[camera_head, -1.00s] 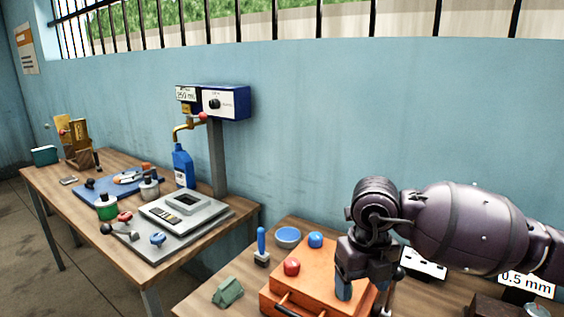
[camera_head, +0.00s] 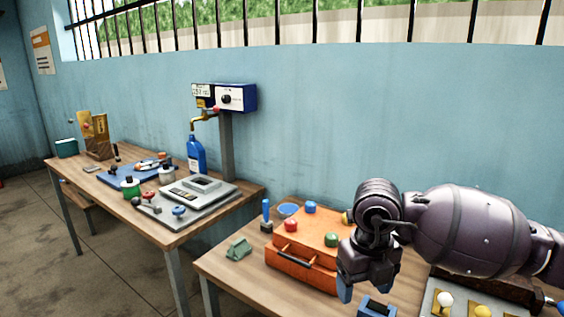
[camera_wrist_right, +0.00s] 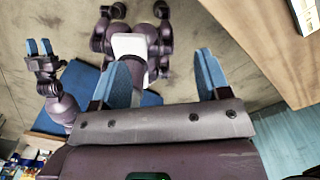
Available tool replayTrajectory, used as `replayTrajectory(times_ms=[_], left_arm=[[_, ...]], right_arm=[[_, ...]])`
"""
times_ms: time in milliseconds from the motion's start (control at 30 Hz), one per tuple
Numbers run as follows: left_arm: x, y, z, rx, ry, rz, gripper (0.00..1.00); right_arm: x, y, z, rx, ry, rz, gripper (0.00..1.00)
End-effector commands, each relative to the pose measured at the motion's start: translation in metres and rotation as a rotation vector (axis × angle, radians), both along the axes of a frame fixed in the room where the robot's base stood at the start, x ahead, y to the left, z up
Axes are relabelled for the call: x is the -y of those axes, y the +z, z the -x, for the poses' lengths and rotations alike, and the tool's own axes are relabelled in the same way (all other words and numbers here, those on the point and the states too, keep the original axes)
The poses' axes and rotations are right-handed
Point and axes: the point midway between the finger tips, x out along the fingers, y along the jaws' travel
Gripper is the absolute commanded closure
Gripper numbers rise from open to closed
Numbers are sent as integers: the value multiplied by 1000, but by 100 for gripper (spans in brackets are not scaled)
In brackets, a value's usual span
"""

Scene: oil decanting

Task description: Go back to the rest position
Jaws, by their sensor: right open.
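My right gripper (camera_head: 365,290) hangs in front of the right part of the orange box (camera_head: 300,265) in the head view, pointing down. It overlaps the box in the picture, and I cannot tell the gap. In the right wrist view its two blue fingers (camera_wrist_right: 163,76) are wide apart with nothing between them. My left gripper (camera_wrist_right: 39,48) shows small at the upper left of the right wrist view, its two blue fingertips apart and empty. It is not in the head view. A blue bottle (camera_head: 196,157) stands upright under the brass tap (camera_head: 203,117).
The near table (camera_head: 225,266) carries the orange box with coloured knobs, a green block (camera_head: 238,248), a blue-handled tool (camera_head: 266,211) and a bulb panel (camera_head: 460,303). The far table (camera_head: 170,233) holds a grey scale (camera_head: 213,200). The wall (camera_head: 330,130) stands behind.

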Motion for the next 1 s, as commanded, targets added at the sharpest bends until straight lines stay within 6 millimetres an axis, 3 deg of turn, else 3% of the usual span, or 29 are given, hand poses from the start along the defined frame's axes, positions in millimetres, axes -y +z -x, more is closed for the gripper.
replayTrajectory(times_ms=[67,367,533,667,833,1000], left_arm=[[0,0,0,1,0,0,57],[0,0,1,-1,0,0,57],[1,3,-4,9,-2,0,57],[1,2,-3,8,-2,0,57],[0,2,-2,6,-2,0,57],[-1,-1,3,-6,2,0,57]], right_arm=[[-3,-4,3,-15,6,-19,31],[-58,-37,48,-222,79,-394,31],[-95,-42,77,-355,73,-707,31],[-120,-35,94,-448,12,-1009,31],[-134,-20,96,-519,-158,-1392,31],[-122,-12,80,-529,-429,-1730,31]])
